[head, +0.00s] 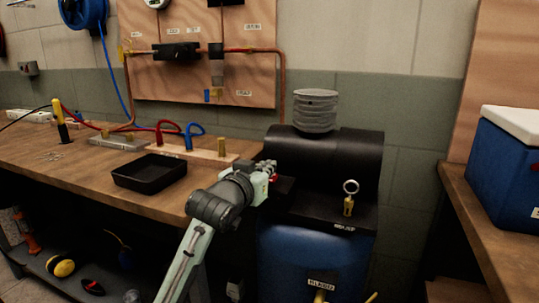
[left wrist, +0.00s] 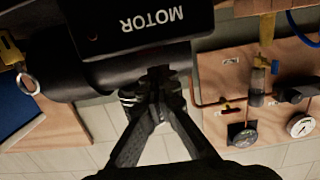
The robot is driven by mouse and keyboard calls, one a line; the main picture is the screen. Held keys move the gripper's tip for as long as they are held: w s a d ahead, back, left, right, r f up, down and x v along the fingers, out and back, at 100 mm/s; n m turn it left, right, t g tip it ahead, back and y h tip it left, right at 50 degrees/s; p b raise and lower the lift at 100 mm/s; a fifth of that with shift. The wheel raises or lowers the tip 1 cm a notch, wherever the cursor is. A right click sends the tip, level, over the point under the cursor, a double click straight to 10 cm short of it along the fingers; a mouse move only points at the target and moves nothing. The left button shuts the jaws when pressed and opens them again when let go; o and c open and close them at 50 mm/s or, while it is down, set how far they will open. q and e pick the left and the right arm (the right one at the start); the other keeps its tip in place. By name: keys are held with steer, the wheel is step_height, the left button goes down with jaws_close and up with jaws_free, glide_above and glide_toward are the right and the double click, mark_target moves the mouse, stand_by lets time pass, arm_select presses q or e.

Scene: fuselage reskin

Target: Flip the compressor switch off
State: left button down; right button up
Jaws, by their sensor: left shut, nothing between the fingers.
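The compressor has a blue tank (head: 315,255), a black motor housing (head: 335,160) and a ribbed silver cylinder (head: 316,110) on top. A small red part (head: 274,178), likely the switch, shows at the left edge of its black box, right beside my left gripper (head: 268,168). I cannot tell whether they touch, or which way the switch is set. In the left wrist view, the fingers (left wrist: 157,82) are closed together and empty, just below a black box (left wrist: 110,38) marked MOTOR. No switch lever is visible there. My right gripper is not in view.
A brass valve with a ring (head: 349,198) stands on the compressor's right side. A wooden bench (head: 110,165) with a black tray (head: 150,173) and hoses is at left. A blue cooler (head: 505,165) sits on a bench at right. A piped board (head: 190,75) hangs behind.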

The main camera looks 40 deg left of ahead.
arm_select(q)
steer(key=shift+f, duration=0.7)
